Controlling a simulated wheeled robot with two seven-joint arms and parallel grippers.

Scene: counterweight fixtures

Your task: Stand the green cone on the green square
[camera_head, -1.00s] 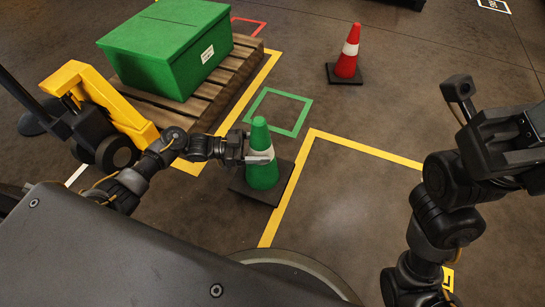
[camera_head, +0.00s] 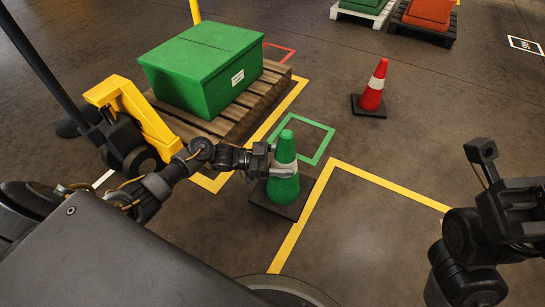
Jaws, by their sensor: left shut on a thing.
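The green cone (camera_head: 284,187) has a white band and a dark square base. It is upright in front of my body, near the corner of a yellow floor line. My left gripper (camera_head: 283,168) is shut on the cone at its white band, from the left side. The green square (camera_head: 322,149) is an outline on the floor just behind the cone, partly hidden by it. I cannot tell whether the cone's base touches the floor. My right arm is at the right, and its fingers do not show clearly.
A red cone (camera_head: 373,88) stands on the floor behind and right of the green square. A green box (camera_head: 203,75) sits on a wooden pallet (camera_head: 262,92) at the left, by a yellow pallet jack (camera_head: 135,108). More loaded pallets are at the back. The floor at centre right is clear.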

